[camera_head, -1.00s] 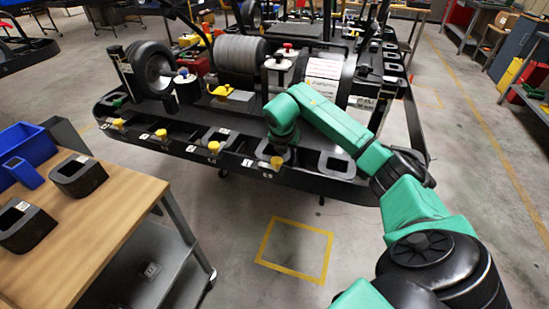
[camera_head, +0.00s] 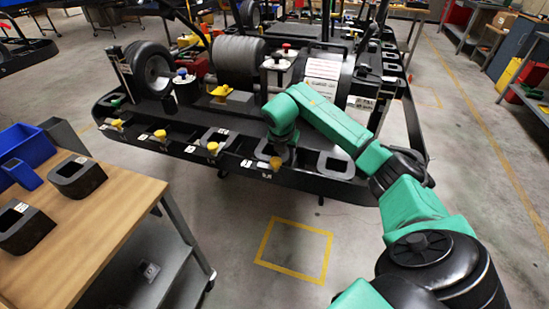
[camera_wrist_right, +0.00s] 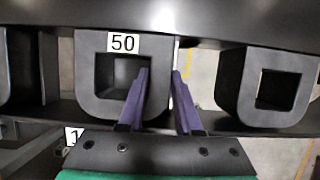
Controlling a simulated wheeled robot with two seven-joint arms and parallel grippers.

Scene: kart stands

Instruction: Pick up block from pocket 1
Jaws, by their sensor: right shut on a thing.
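The block labelled 50 (camera_wrist_right: 97,80), a dark block with a square hole, shows in the right wrist view at the pocket whose partly hidden tag (camera_wrist_right: 72,137) reads 1. My right gripper (camera_wrist_right: 160,74) has one purple finger in the block's hole and the other outside its right wall, so it is shut on that wall. I cannot tell whether the block is raised. In the head view my right wrist (camera_head: 281,126) comes down over the kart's front rail and hides most of the block and the fingers. My left gripper is not in view.
Another dark hollow block (camera_wrist_right: 262,88) sits close to the right in the wrist view. Yellow knobs (camera_head: 212,147) line the kart's front rail (camera_head: 200,158). A wooden table (camera_head: 95,225) with two dark blocks and blue bins stands at the left. The floor in front is clear.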

